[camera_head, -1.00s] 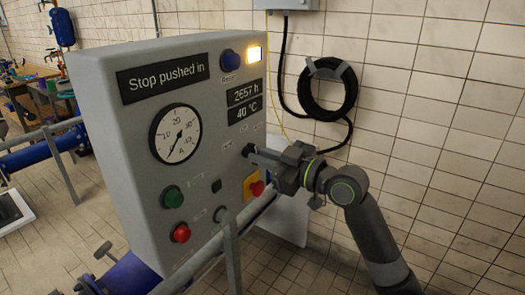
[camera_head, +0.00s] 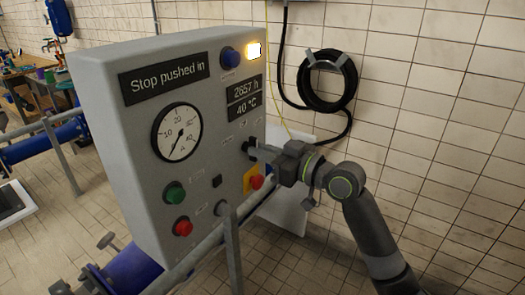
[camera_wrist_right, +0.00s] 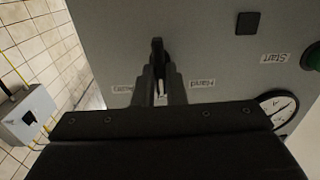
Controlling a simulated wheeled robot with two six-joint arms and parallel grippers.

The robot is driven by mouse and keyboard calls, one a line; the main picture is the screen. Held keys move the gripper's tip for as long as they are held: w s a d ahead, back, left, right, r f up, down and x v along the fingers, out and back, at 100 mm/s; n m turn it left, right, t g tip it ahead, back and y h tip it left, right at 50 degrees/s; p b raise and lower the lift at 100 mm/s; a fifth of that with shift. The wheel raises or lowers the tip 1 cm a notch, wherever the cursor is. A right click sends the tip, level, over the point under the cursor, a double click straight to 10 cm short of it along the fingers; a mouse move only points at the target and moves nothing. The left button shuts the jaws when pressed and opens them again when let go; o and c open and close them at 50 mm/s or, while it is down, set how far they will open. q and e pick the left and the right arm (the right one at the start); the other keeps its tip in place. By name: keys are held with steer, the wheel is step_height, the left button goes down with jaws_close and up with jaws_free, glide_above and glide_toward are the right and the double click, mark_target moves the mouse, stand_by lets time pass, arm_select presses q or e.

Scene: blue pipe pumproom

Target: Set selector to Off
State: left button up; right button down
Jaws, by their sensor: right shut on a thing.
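The grey control panel (camera_head: 110,140) stands at the left centre in the head view. The black selector (camera_head: 248,147) is on its right part, under the 40 °C display. It also shows in the right wrist view (camera_wrist_right: 157,47), between the labels "Hand" (camera_wrist_right: 203,83) and one partly hidden. My right gripper (camera_head: 255,152) reaches in from the right and is shut on the selector. In the right wrist view its fingers (camera_wrist_right: 160,75) flank the knob. The gripper hides part of the knob, and I cannot read its exact setting. My left gripper is not in view.
The red stop button on yellow (camera_head: 256,182) sits just below my right gripper. Green (camera_head: 174,193) and red (camera_head: 183,227) buttons are lower left. A grey rail (camera_head: 205,243) crosses in front. A black hose coil (camera_head: 328,82) hangs on the tiled wall.

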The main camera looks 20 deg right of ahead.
steer(key=c, duration=1.5)
jaws_free()
steer(key=shift+s+d, duration=0.1)
steer(key=shift+v, duration=8.6)
